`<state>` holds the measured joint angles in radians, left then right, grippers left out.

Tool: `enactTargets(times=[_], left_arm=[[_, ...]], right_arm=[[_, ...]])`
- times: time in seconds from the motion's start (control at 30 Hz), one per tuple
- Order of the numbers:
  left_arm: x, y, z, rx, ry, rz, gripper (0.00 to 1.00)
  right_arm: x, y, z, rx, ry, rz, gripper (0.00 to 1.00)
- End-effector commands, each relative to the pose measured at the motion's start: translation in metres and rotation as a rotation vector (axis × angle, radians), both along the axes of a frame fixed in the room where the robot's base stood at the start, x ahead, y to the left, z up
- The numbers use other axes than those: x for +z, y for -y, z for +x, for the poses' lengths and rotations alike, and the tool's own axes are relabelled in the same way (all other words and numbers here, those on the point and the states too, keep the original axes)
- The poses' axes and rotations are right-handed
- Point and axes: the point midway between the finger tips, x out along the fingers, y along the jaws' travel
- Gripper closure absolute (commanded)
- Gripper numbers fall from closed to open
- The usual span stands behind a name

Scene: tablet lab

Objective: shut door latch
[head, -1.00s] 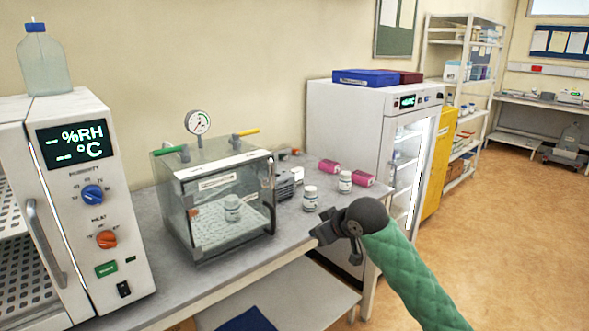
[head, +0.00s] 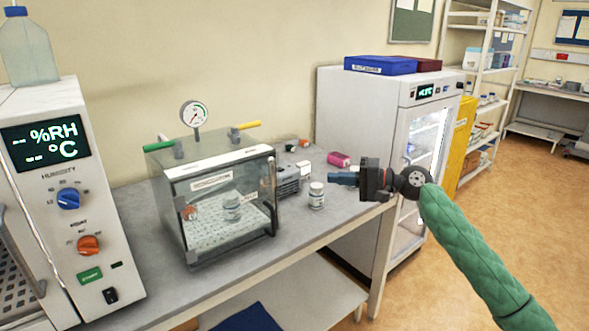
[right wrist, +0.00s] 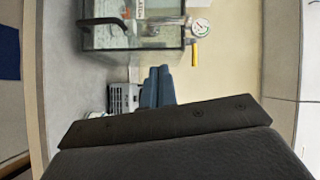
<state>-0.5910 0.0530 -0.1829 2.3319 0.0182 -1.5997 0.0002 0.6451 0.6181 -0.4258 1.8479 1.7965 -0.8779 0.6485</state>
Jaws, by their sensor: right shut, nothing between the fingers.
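The clear-walled chamber (head: 225,163) stands on the bench with its front door (head: 215,225) appearing closed against the body. The dark door latch (head: 272,185) is an upright bar at the door's right edge; I cannot tell whether it is engaged. A white-capped bottle (head: 232,208) stands inside. My right gripper (head: 333,178) is to the right of the chamber, apart from the latch, its blue fingers shut, empty and pointing left. In the right wrist view the shut fingers (right wrist: 158,88) point towards the chamber (right wrist: 110,35). My left gripper is not in view.
A small bottle (head: 316,196) stands on the bench just below my right fingertips. A grey pump (head: 288,178) sits beside the chamber, and a pink box (head: 339,159) lies behind. A gauge (head: 194,114) and a yellow valve handle (head: 247,125) top the chamber. An oven-like unit (head: 62,200) stands left.

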Motion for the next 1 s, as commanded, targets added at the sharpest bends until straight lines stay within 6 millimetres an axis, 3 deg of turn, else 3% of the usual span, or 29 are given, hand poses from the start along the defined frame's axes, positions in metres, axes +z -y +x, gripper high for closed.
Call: enactTargets(times=[0.17,0.73,0.87,1.0], left_arm=[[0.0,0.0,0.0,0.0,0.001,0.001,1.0],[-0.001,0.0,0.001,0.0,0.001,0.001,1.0],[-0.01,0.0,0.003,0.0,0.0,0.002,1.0],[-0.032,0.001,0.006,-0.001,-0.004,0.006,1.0]], right_arm=[[0.014,0.001,0.004,-0.03,-0.105,0.113,1.0],[0.015,-0.001,0.005,-0.036,-0.149,0.131,1.0],[0.016,-0.007,0.008,-0.035,-0.149,0.131,1.0],[0.017,-0.019,0.012,-0.036,-0.148,0.129,1.0]])
